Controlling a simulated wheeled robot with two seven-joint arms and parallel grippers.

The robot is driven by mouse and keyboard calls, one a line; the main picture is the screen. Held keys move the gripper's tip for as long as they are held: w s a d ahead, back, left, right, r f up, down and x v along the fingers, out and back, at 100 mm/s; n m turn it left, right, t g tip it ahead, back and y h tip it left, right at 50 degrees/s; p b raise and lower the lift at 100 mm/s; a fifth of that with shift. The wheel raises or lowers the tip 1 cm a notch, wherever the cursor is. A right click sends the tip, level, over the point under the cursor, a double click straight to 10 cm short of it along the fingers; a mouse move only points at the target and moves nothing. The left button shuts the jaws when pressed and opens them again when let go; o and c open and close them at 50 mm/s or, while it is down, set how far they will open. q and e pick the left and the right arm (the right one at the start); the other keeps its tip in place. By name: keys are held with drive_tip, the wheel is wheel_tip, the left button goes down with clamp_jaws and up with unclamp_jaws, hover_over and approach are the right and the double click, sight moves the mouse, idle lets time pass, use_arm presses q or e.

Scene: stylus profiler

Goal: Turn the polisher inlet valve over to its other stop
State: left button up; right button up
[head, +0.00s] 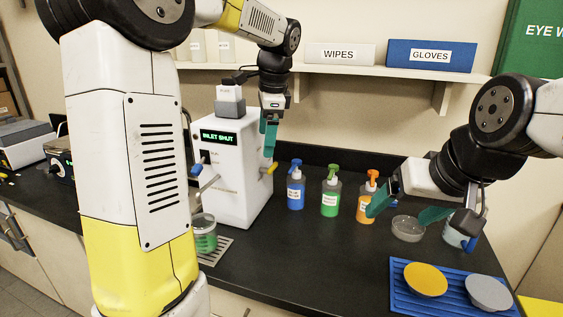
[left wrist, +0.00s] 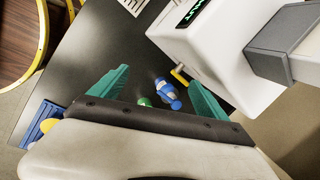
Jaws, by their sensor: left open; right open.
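The white polisher (head: 239,180) stands on the black bench, and its display (head: 219,136) reads INLET SHUT. A yellow lever (head: 268,169) sticks out of its right side; it also shows in the left wrist view (left wrist: 180,76). A blue-ended lever (head: 197,168) is on its front. I cannot read which lever is the inlet valve. My left gripper (head: 268,152) points down beside the polisher's right side, just above the yellow lever. It is open and empty, with its teal fingers apart in the left wrist view (left wrist: 158,78). My right gripper (head: 400,212) is open and empty over the bench at right.
Blue (head: 295,190), green (head: 331,195) and orange-topped (head: 367,200) pump bottles stand right of the polisher. A glass dish (head: 408,229) is under my right gripper. A blue rack (head: 405,297) holds yellow and grey dishes. A beaker (head: 203,238) stands at the polisher's front. A shelf (head: 340,72) runs above.

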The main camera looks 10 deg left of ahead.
sight(274, 166)
use_arm(q)
drive_tip(key=w+d+f+m+g+y, duration=0.1)
drive_tip(key=w+f+m, duration=0.2)
drive_tip(key=w, duration=0.2)
drive_tip(key=w+d+f+m+y, duration=0.1)
drive_tip(key=w+d+f+m, duration=0.15)
drive_tip(key=w, duration=0.35)
drive_tip(key=shift+m+y, duration=0.25)
drive_tip(key=shift+y, duration=0.05)
drive_tip(key=shift+s+a+x, duration=0.15)
drive_tip(key=shift+x, duration=1.85)
drive_tip(key=shift+s+a+x, duration=0.15)
drive_tip(key=shift+a+x, duration=0.05)
drive_tip(key=shift+x, duration=1.8)
drive_tip(key=shift+r, duration=0.1)
drive_tip(key=c, duration=1.4)
